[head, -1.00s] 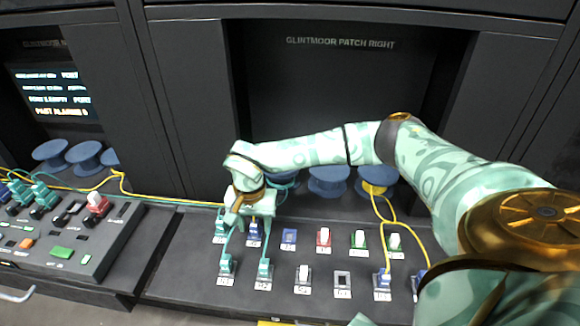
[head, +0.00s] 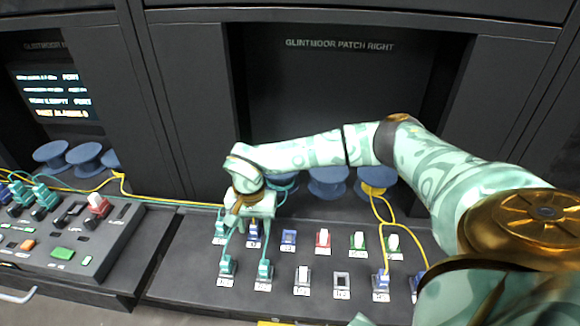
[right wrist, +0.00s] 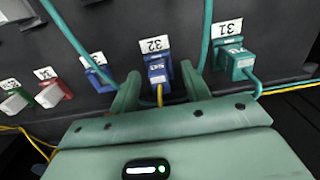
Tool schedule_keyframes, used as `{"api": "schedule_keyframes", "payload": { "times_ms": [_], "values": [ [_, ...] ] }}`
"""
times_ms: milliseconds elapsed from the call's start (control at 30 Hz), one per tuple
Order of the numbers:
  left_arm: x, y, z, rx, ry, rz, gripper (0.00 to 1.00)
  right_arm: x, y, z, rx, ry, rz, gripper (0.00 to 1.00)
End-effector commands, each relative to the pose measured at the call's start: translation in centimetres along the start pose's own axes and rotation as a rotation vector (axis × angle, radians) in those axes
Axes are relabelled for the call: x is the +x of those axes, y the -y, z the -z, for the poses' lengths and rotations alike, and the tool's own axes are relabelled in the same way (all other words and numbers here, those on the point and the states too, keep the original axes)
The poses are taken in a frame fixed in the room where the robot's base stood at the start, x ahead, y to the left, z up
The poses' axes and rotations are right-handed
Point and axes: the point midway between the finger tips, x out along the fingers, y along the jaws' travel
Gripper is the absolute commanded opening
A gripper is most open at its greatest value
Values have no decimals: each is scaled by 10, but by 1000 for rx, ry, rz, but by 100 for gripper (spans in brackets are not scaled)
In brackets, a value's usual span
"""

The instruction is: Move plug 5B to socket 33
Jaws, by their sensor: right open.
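A blue plug (head: 254,230) with a yellow cable sits in the upper row of the right panel, second from left. In the right wrist view this blue plug (right wrist: 157,72) is below a label reading 32; its own small label is too blurred to read surely. My right gripper (right wrist: 160,76) is open, with one finger on each side of the plug; contact cannot be told. Socket 33 (head: 289,237) is blue and looks empty, just right of the plug; in the right wrist view it (right wrist: 98,76) lies left of the plug. My left gripper is not in view.
A teal plug (right wrist: 236,62) stands at socket 31, close beside my right gripper. Teal cables pass near both fingers. Red (head: 323,238) and green (head: 359,240) sockets continue the row. Teal plugs (head: 227,266) stand in the lower row, and yellow cables hang at the right.

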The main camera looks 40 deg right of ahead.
Motion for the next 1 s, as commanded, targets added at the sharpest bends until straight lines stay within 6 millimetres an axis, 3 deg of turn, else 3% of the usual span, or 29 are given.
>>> {"api": "schedule_keyframes", "payload": {
  "times_ms": [667,867,1000],
  "values": [
    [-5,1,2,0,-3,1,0,0,0,0,-1,0,0,47],
    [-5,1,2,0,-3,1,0,0,0,0,-1,0,0,0],
    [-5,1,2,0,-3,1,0,0,0,0,0,0,0,0]
  ]
}}
